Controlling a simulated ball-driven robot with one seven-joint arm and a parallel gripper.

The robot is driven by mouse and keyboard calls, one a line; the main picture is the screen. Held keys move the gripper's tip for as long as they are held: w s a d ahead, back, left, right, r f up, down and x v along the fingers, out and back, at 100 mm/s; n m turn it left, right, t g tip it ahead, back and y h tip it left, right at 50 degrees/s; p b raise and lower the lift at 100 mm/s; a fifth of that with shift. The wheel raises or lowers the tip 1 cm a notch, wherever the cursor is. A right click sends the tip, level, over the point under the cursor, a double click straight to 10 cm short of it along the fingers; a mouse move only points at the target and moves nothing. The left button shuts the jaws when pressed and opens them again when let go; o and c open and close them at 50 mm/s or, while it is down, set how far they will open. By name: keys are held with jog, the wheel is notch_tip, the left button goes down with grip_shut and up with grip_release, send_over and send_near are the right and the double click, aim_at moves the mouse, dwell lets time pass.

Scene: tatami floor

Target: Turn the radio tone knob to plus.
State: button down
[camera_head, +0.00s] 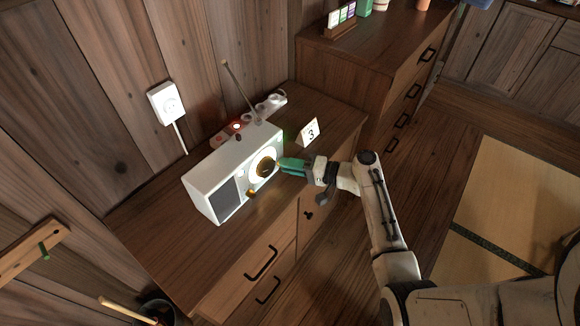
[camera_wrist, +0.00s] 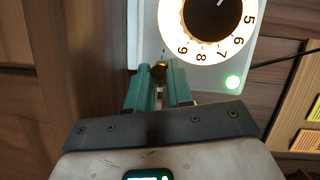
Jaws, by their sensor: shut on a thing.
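The white radio (camera_head: 212,190) stands on the wooden cabinet, with a lit round dial around a large dark knob (camera_wrist: 212,14). My gripper (camera_head: 278,161) reaches it from the right, at the right part of its front. In the wrist view my green fingers (camera_wrist: 160,78) are shut on a small brass knob (camera_wrist: 159,70) beside the dial. The fingers hide this knob in the head view. A second brass knob (camera_head: 252,192) shows lower left of the dial, untouched. No plus or minus mark on the held knob is legible.
A power strip (camera_head: 236,127) with a red light lies behind the radio. A card marked 3 (camera_head: 310,132) stands to its right. A white wall outlet (camera_head: 167,101) is at the left. The front left of the cabinet top (camera_head: 165,235) is clear.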

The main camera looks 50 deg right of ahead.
jog(key=c, duration=1)
grip_release()
jog(key=v, duration=1.1)
jog(key=shift+b, duration=0.4)
jog(key=shift+w, duration=0.1)
